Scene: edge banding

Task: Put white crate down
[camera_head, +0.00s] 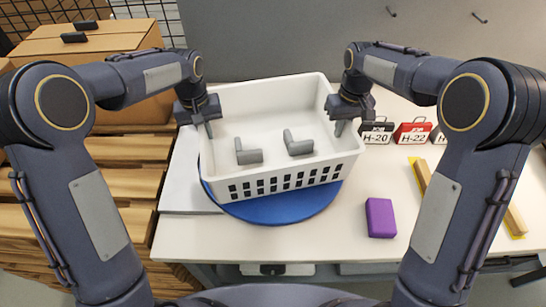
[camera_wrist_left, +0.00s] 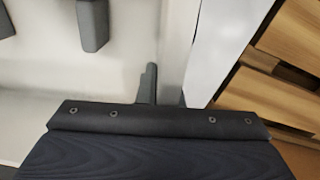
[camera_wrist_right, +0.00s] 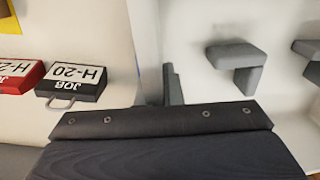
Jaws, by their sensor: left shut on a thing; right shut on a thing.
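The white crate (camera_head: 285,184) is over a round blue disc (camera_head: 283,209) on the white table; I cannot tell whether it rests on the disc or hangs just above it. Two grey L-shaped parts (camera_head: 248,156) (camera_head: 298,146) lie inside. My left gripper (camera_head: 209,126) is shut on the crate's left wall, with one finger inside; the wall also shows in the left wrist view (camera_wrist_left: 178,45). My right gripper (camera_head: 340,124) is shut on the right wall, which shows in the right wrist view (camera_wrist_right: 148,50). The crate looks slightly turned on the disc.
A purple block (camera_head: 380,217) lies right of the disc. Black H-20 (camera_head: 376,131) and red H-22 (camera_head: 413,131) job tags stand behind it. A wooden strip on yellow (camera_head: 422,178) is further right. Cardboard boxes (camera_head: 90,42) and stacked wood boards (camera_head: 125,187) are at the left.

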